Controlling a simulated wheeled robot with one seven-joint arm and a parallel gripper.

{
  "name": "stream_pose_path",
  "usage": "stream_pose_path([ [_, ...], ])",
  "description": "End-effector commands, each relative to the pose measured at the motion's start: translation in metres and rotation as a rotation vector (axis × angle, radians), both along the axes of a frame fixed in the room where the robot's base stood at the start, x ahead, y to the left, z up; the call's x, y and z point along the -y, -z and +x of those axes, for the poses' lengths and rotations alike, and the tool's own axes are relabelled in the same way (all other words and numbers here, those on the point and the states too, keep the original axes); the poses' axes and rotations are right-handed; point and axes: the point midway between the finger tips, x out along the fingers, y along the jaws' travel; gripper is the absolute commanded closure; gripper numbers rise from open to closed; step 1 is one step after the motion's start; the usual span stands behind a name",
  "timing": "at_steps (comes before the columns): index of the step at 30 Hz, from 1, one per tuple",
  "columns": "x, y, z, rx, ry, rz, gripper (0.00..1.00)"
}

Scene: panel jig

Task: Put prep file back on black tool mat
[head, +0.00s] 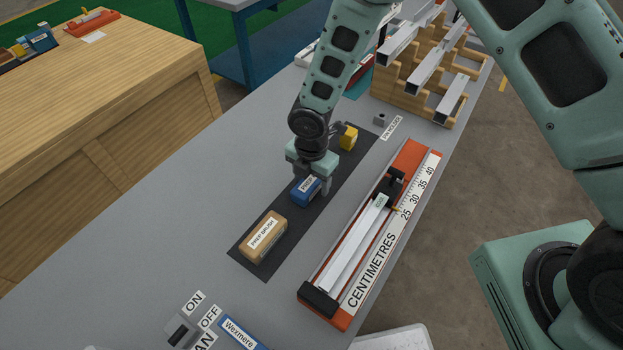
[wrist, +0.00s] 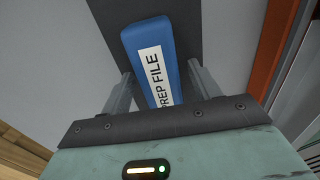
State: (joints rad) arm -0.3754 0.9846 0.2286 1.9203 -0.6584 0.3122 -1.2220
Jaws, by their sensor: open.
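The prep file is a blue block with a white label (head: 306,191); it lies on the black tool mat (head: 283,224), between a wooden prep brush and a yellow item. In the wrist view the prep file (wrist: 150,50) reads "PREP FILE" and lies between the two fingers of my gripper (wrist: 160,85). In the head view my gripper (head: 312,188) is low over the mat at the prep file. The fingers are open, with a visible gap on each side of the block. The palm hides the near end of the file.
The prep brush (head: 264,237) lies at the mat's near end and the yellow item (head: 348,137) at its far end. An orange centimetre gauge (head: 330,305) holding a pale strip runs along the right. A wooden rack (head: 405,85) with metal bars stands behind. Grey bench left of the mat is clear.

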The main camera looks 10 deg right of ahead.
Motion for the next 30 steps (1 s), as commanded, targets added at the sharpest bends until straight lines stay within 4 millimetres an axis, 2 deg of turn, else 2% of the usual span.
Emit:
stream_pose_path([
  [15,0.0,-0.097,0.001,0.003,0.002,0.001,0.38],
  [19,0.0,-0.11,0.001,0.002,0.002,0.001,0.38],
  [26,0.0,-0.12,-0.001,0.001,0.012,-0.001,0.38],
  [30,0.002,-0.139,-0.016,0.004,0.129,-0.004,0.38],
])
